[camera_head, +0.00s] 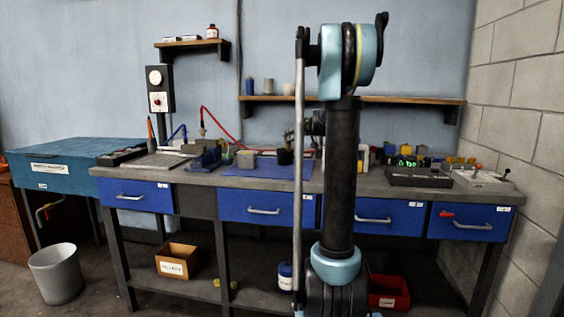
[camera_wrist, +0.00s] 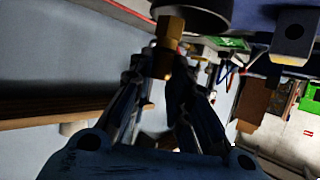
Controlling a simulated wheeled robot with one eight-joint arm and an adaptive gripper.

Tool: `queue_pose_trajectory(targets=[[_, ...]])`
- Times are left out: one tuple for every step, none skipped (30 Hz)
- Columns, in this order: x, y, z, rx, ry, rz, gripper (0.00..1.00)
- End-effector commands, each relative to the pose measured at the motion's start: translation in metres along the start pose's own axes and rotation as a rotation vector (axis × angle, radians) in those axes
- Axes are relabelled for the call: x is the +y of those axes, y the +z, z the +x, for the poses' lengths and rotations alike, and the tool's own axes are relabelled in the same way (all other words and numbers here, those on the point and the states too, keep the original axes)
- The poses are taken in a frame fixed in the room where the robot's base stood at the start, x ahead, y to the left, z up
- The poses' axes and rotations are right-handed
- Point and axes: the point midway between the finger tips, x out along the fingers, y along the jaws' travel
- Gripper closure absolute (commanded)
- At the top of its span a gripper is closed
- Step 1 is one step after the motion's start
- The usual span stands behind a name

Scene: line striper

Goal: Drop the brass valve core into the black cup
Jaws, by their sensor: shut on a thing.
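The brass valve core (camera_wrist: 167,33) shows at the top of the wrist view, between the fingertips of my gripper (camera_wrist: 164,66). My gripper is shut on it. A round black shape, which looks like the black cup (camera_wrist: 195,12), is just beyond the brass piece and overlaps it in the picture; I cannot tell whether they touch. In the head view the black cup (camera_head: 284,157) stands on the blue mat (camera_head: 262,169) on the workbench. My arm hides part of the bench there, and the gripper and brass piece are not clear in that view.
The bench (camera_head: 200,179) carries a grey vise-like block (camera_head: 205,158) left of the mat and a dark box with a green display (camera_head: 418,177) at right. A wall shelf (camera_head: 390,100) runs behind. Small yellow and grey blocks stand near the back right.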

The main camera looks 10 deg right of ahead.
Motion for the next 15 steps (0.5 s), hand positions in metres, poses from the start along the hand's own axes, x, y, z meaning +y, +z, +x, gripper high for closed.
queue_pose_trajectory(targets=[[0.0,0.005,0.002,0.0,0.0,0.0,1.0],[0.0,0.007,0.003,0.0,0.0,0.0,1.0],[0.0,0.01,0.004,0.0,0.0,0.0,1.0],[0.0,0.012,0.005,0.0,0.0,0.0,1.0],[0.0,0.013,0.006,0.0,0.0,0.0,1.0],[0.0,0.015,0.006,0.0,0.0,0.0,1.0],[0.0,0.016,0.007,0.0,0.0,0.0,1.0],[0.0,0.017,0.007,0.0,0.0,0.0,1.0],[-0.001,0.018,0.008,0.0,0.0,0.0,1.0],[-0.001,0.019,0.008,0.0,0.0,0.0,1.0],[-0.001,0.019,0.008,0.0,0.0,0.0,1.0],[-0.001,0.019,0.008,0.0,0.0,0.0,1.0],[-0.001,0.019,0.008,0.0,-0.001,0.0,1.0],[-0.001,0.019,0.008,0.0,-0.001,0.0,1.0],[-0.001,0.019,0.008,0.0,-0.001,0.0,1.0]])
